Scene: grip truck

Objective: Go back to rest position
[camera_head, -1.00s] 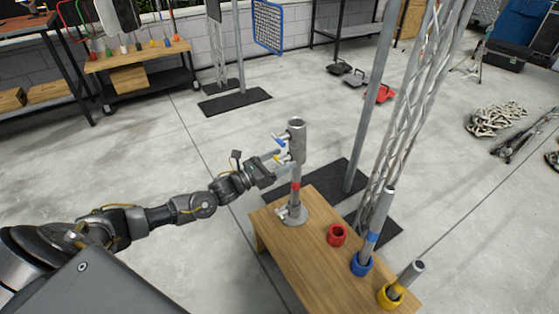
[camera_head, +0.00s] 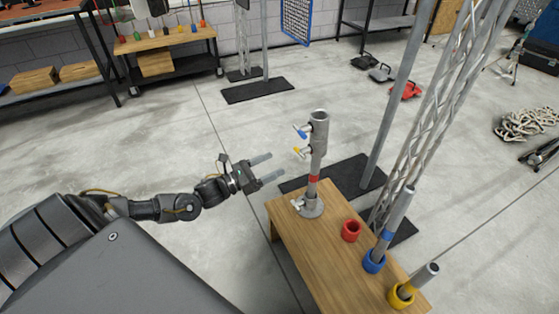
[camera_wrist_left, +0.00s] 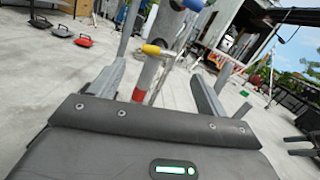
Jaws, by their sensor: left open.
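My left gripper (camera_head: 265,171) is open and empty, left of a metal stand with clamps (camera_head: 318,150) and apart from it. The stand is upright on the wooden table (camera_head: 310,255), with a red band, a blue handle and a yellow handle. In the left wrist view, the stand (camera_wrist_left: 148,75) shows beyond and between my left gripper's two spread fingers (camera_wrist_left: 165,75). My right gripper is not in view.
On the table are an empty red ring holder (camera_head: 351,231), a tube with a blue band (camera_head: 391,225) in a blue holder and a tube in a yellow holder (camera_head: 402,296). A lattice truss (camera_head: 425,110) stands behind. Floor left of the table is clear.

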